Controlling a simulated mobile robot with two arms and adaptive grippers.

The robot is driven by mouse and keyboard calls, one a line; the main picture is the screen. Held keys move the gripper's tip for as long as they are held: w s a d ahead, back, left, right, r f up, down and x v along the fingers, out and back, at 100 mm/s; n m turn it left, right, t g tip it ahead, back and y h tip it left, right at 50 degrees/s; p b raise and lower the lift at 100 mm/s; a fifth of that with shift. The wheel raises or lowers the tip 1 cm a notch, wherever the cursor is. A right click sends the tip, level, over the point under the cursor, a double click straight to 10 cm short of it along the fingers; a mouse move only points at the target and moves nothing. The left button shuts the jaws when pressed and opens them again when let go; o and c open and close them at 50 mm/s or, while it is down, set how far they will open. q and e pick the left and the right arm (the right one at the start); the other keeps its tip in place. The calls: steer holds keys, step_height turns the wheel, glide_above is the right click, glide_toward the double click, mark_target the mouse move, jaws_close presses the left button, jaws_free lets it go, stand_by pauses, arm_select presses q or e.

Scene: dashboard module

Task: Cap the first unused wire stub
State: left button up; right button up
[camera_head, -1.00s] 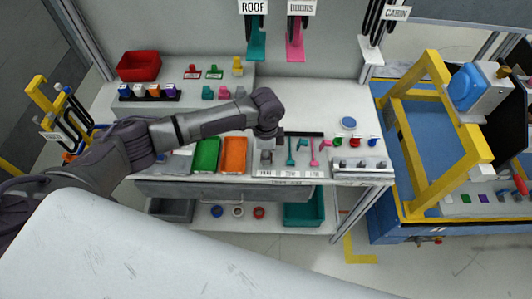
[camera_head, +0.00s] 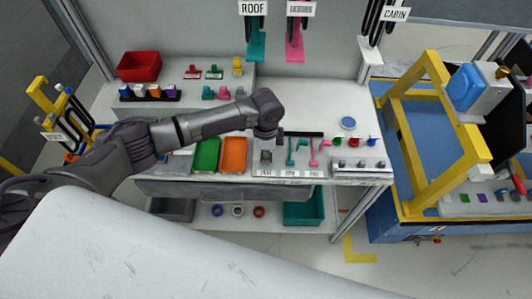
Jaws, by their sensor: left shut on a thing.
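My left gripper (camera_head: 267,136) reaches in from the left over the middle of the white bench. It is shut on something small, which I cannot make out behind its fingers. A small grey piece (camera_head: 266,157) shows directly below the fingertips on a pale labelled holder (camera_head: 289,174); I cannot tell if it is the held thing. A teal piece (camera_head: 291,152) and a pink piece (camera_head: 314,151) stand beside it. Small red (camera_head: 355,141), green and blue caps sit to the right. No wire stub can be told for sure. My right gripper is not in view.
A green tray (camera_head: 207,155) and an orange tray (camera_head: 234,154) lie left of the holder. A red bin (camera_head: 139,66) stands at the back left. A yellow frame (camera_head: 444,185) stands on the blue cart at right. The bench behind the caps is mostly clear.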

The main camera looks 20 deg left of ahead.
arm_select(q)
steer(key=shift+p, duration=0.3)
steer(key=shift+f+b, duration=0.85)
steer(key=shift+f, duration=0.55)
steer(key=o, duration=0.8)
steer(key=shift+r, duration=0.15)
step_height(320, 180, up, 12)
steer(key=shift+f, duration=0.1)
stand_by(0.3)
